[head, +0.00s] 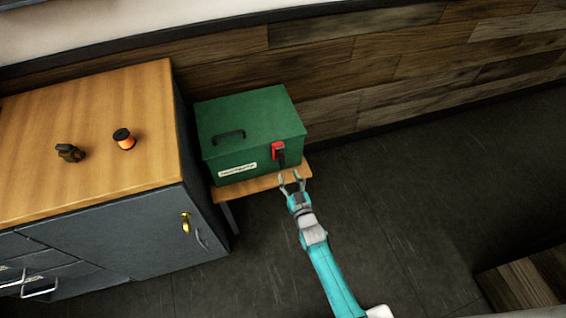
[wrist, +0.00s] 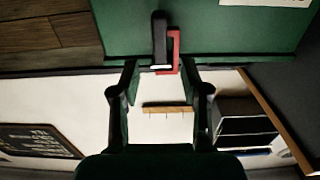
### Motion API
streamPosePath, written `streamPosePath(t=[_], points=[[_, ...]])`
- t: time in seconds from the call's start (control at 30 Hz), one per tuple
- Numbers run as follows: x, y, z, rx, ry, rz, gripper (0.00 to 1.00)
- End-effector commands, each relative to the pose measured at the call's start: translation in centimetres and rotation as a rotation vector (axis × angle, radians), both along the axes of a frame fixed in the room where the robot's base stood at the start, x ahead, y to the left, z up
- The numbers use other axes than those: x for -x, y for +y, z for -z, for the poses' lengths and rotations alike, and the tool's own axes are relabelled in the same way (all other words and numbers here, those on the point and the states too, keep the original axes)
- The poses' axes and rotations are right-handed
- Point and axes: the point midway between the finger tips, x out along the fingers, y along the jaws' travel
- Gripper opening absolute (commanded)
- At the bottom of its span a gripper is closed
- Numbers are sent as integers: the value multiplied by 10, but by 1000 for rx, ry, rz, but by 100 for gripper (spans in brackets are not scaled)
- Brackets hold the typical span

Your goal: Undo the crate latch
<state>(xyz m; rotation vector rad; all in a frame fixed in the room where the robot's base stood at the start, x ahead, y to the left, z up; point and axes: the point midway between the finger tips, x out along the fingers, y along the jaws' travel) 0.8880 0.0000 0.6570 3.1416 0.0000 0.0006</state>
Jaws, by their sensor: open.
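The green crate (head: 245,125) stands closed on a small wooden stand (head: 262,186), with a dark handle on its lid and a white label on its front. The crate latch (head: 278,151) is on the front near the right corner, a red plate with a black lever. In the wrist view the crate's green front (wrist: 235,35) fills the top, and the latch's black lever (wrist: 159,38) is beside the red plate (wrist: 174,50). My gripper (head: 291,180) is open and empty in front of the latch. In the wrist view its fingers (wrist: 160,75) are either side of the latch, apparently without touching it.
A grey cabinet with a wooden top (head: 90,125) stands left of the crate, holding an orange spool (head: 124,140) and a small dark object (head: 69,152). The plank wall (head: 400,65) is behind. Dark floor (head: 430,190) to the right is clear.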

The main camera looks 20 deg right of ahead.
Motion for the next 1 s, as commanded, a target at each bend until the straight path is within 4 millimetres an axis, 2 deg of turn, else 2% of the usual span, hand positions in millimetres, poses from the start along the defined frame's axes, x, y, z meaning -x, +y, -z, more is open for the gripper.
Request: streamPosePath(t=[0.2, 0.4, 0.6, 0.9, 1.0], points=[[-37, 0, 0, 0, 0, 0, 46], [-61, 0, 0, 0, 1, 0, 46], [-71, 0, 0, 0, 0, 0, 46], [-72, 0, 0, 0, 1, 0, 46], [-72, 0, 0, 0, 1, 0, 21]])
